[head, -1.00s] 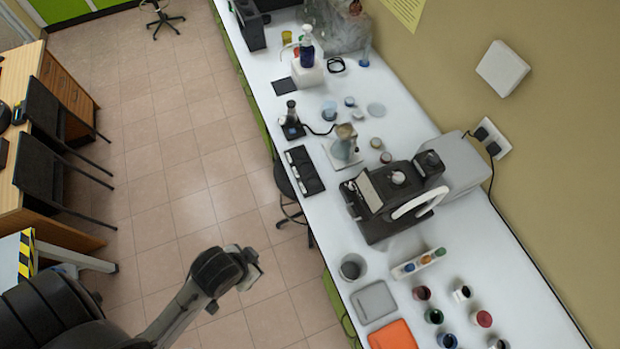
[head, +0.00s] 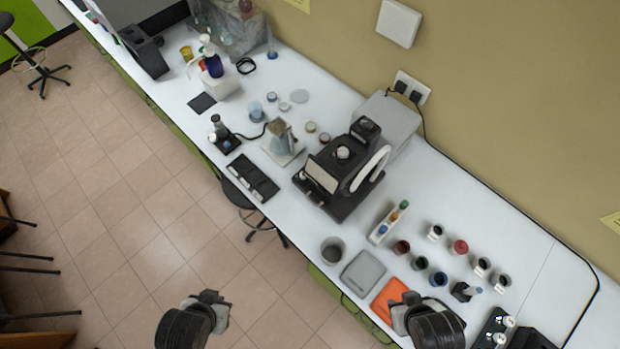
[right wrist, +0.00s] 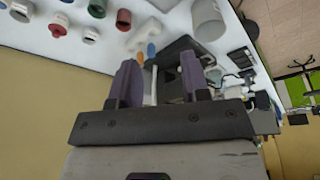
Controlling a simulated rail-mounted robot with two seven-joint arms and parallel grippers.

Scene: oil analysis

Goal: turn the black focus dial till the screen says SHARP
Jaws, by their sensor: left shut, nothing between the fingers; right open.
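A black instrument (head: 340,178) with a pale slanted panel (head: 321,174) and a round light-topped knob (head: 343,152) stands on the white bench. I cannot single out the black focus dial, and no text is readable on any panel. My left gripper (head: 213,300) is shut and empty, over the floor in front of the bench. My right gripper (head: 402,299) is over the bench's front part, by the orange tray. In the right wrist view its two fingers (right wrist: 160,82) are apart with nothing held, and the dark instrument shows beyond them.
A grey tray (head: 363,271), an orange tray (head: 389,298) and a grey cup (head: 333,250) lie near the bench's front edge. A vial rack (head: 383,226) and several small jars stand right of the instrument. A small box with knobs (head: 493,330) is at lower right.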

